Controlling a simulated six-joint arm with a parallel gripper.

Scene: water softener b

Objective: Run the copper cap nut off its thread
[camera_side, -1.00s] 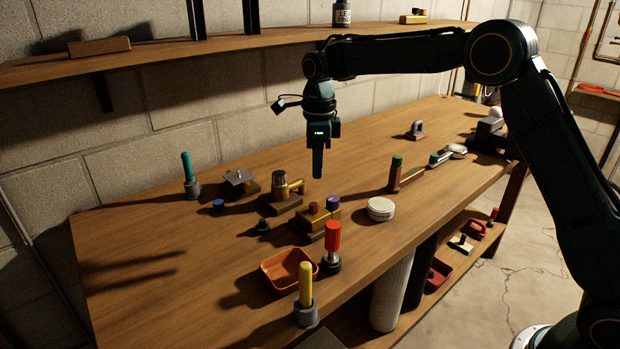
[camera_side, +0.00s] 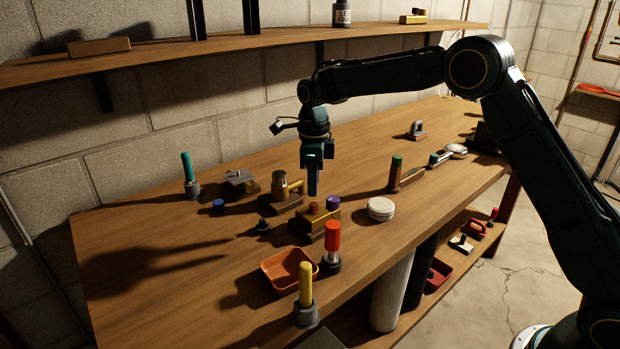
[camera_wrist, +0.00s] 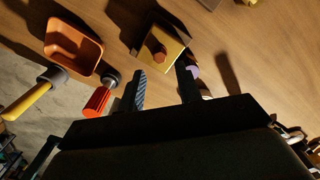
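The copper cap nut (camera_side: 314,207) is a small hexagonal cap on top of a brass block (camera_side: 322,218) near the middle of the bench. In the wrist view the nut (camera_wrist: 159,52) shows from above on the block (camera_wrist: 160,40). My gripper (camera_side: 313,193) points down just above the nut in the side view. In the wrist view my gripper (camera_wrist: 164,86) has its two fingers spread apart with nothing between them, and the nut lies beyond the fingertips.
An orange tray (camera_side: 284,270), a red-handled tool (camera_side: 332,236) and a yellow-handled tool (camera_side: 305,284) are in front. A brass valve with a grey cap (camera_side: 280,186) stands behind to the left. A white round lid (camera_side: 380,208) lies right of the block.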

